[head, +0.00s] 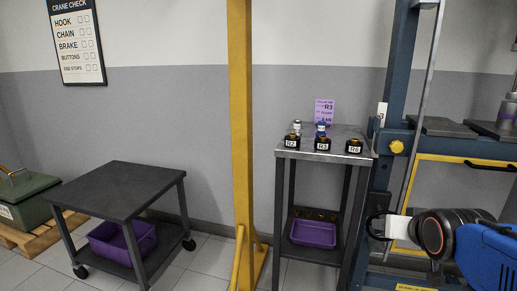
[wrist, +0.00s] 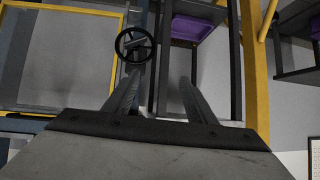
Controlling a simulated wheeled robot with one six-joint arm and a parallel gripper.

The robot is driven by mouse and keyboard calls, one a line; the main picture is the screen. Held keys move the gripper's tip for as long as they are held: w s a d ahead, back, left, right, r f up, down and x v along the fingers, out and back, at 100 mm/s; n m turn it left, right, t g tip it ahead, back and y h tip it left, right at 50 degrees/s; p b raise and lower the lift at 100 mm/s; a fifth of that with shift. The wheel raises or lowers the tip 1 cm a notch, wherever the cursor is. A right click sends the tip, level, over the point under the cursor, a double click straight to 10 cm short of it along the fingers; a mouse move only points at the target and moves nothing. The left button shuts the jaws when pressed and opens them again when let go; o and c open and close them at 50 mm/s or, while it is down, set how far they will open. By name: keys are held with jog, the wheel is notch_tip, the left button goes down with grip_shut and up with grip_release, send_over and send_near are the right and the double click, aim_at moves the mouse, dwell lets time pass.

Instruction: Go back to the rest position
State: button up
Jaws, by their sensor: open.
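My gripper (wrist: 158,85) shows in the wrist view with its two dark fingers spread apart and nothing between them. A black handwheel (wrist: 134,44) lies beyond the left finger; I cannot tell its exact distance from the fingertips. In the head view my blue and black arm comes in from the right edge, beside the blue press frame (head: 397,75). There the fingers are hard to make out against the dark loop and white block at the arm's end. No held object shows in either view.
A grey stand (head: 330,148) holds several small black parts with labels and a purple card (head: 325,111). A purple bin (head: 313,233) sits on its lower shelf. A yellow post (head: 241,120) stands left of it. A dark cart (head: 118,188) stands further left, with clear floor between.

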jog(key=s+a+f+n+g+y, duration=0.1)
jog(key=s+a+f+g, duration=0.1)
jog(key=s, duration=0.5)
jog(key=s+a+f+n+g, duration=0.1)
jog(key=s+a+f+g, duration=0.2)
jog(key=s, duration=0.5)
jog(key=shift+s+a+f+n+g+y, duration=0.3)
jog(key=shift+a+f+g+y, duration=0.15)
jog(key=shift+f, duration=0.45)
jog(key=shift+d, duration=0.1)
